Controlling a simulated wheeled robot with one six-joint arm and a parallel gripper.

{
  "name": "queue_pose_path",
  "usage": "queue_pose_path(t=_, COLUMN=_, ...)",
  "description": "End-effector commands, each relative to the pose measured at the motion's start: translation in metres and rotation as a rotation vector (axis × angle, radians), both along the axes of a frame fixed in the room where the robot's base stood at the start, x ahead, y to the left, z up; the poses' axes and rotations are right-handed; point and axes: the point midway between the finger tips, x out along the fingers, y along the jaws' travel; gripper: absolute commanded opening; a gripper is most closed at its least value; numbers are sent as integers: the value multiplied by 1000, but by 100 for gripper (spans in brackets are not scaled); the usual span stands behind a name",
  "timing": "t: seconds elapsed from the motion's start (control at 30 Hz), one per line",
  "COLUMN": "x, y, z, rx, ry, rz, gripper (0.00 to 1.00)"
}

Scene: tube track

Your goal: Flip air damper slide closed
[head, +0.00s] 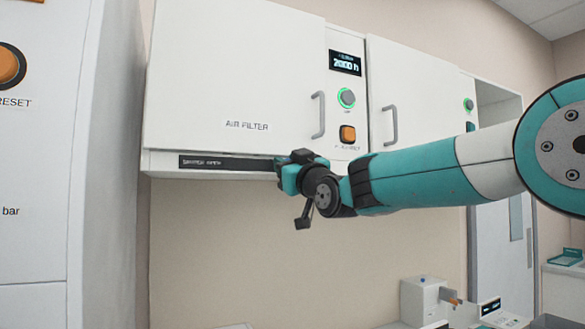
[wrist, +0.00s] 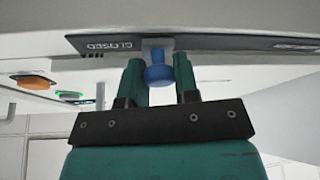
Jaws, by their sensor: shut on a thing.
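The air damper slide track (head: 225,162) is a dark strip along the bottom edge of the AIR FILTER cabinet (head: 230,85). Small lettering at its left end seems to end in "OPEN". My gripper (wrist: 161,66) is shut on the knob, one teal finger on each side. In the head view my gripper (head: 288,172) is at the strip's right part and hides the knob and the label there.
Above the strip are a lit display (head: 345,63), a green-ringed dial (head: 347,97) and an orange button (head: 347,134). Cabinet door handles (head: 318,115) stick out nearby. A tall white unit (head: 50,170) stands at the left. The wall below the cabinet is bare.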

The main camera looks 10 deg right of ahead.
Motion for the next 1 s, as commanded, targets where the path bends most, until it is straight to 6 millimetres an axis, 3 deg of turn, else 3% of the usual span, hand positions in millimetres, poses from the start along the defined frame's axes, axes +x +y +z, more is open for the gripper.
queue_pose_path(t=0.03, x=1, y=-4, z=1, rx=0, ry=0, rz=-9, gripper=0)
queue_pose_path(t=0.07, x=1, y=-4, z=1, rx=0, ry=-1, rz=-10, gripper=31)
queue_pose_path(t=0.17, x=1, y=-4, z=1, rx=0, ry=-1, rz=-10, gripper=54)
queue_pose_path(t=0.57, x=-6, y=-5, z=-5, rx=0, ry=1, rz=-6, gripper=54)
queue_pose_path(t=0.77, x=-40, y=-17, z=-23, rx=1, ry=-3, rz=-7, gripper=54)
queue_pose_path(t=1.0, x=-95, y=-38, z=-46, rx=0, ry=-4, rz=-8, gripper=54)
